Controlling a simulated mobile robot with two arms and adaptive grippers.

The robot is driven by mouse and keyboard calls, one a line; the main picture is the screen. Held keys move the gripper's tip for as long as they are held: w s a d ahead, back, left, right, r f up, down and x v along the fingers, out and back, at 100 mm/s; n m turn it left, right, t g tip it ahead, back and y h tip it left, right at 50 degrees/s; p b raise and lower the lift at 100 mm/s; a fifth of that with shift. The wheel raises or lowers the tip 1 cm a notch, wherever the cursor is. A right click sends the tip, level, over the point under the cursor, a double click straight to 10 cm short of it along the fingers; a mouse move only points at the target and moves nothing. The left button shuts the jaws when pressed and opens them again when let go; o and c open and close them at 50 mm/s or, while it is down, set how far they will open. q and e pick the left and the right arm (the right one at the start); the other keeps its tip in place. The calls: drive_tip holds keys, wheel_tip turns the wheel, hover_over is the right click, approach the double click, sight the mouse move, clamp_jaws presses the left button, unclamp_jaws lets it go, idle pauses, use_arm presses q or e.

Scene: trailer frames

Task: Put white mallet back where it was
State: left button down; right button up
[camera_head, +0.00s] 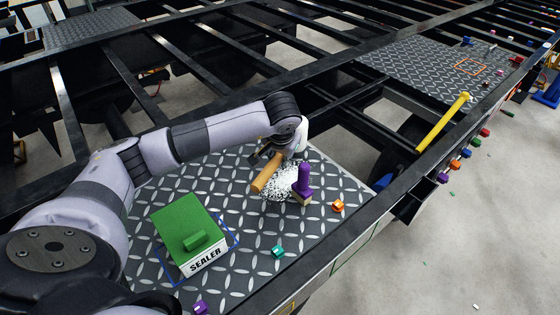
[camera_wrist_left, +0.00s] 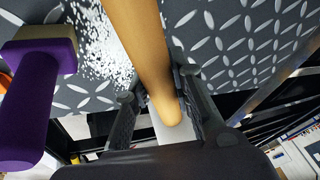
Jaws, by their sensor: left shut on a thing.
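My left gripper (camera_head: 273,156) is over the diamond-plate platform and shut on a tan wooden handle (camera_head: 266,175), which I take to be the white mallet's. In the left wrist view the handle (camera_wrist_left: 140,45) runs between the two fingers of the gripper (camera_wrist_left: 162,103). The mallet's white head cannot be made out clearly in either view. A purple-handled brush (camera_head: 303,178) stands close to the right of the handle, and it also shows in the left wrist view (camera_wrist_left: 30,100). White granules (camera_head: 278,188) lie scattered on the plate below.
A green-topped SEALER box (camera_head: 188,232) stands inside a blue outline (camera_head: 237,243) on the platform (camera_head: 325,228). Small orange (camera_head: 338,206) and teal (camera_head: 278,252) pieces lie nearby. A yellow bar (camera_head: 443,122) crosses the dark frame at right. Open gaps lie behind.

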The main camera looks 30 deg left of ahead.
use_arm(q)
wheel_tip(320, 180, down, 2)
drive_tip(key=shift+f, duration=0.25)
use_arm(e)
drive_tip(key=shift+w+d+r, duration=0.1)
drive_tip(key=shift+w+r, duration=0.15)
drive_tip(key=shift+w, duration=0.25)
use_arm(q)
drive_tip(key=shift+f, duration=0.15)
drive_tip(key=c, duration=1.7)
unclamp_jaws()
drive_tip(key=o, duration=0.3)
use_arm(e)
drive_tip(key=shift+a+f, duration=0.15)
drive_tip(key=shift+a, duration=0.15)
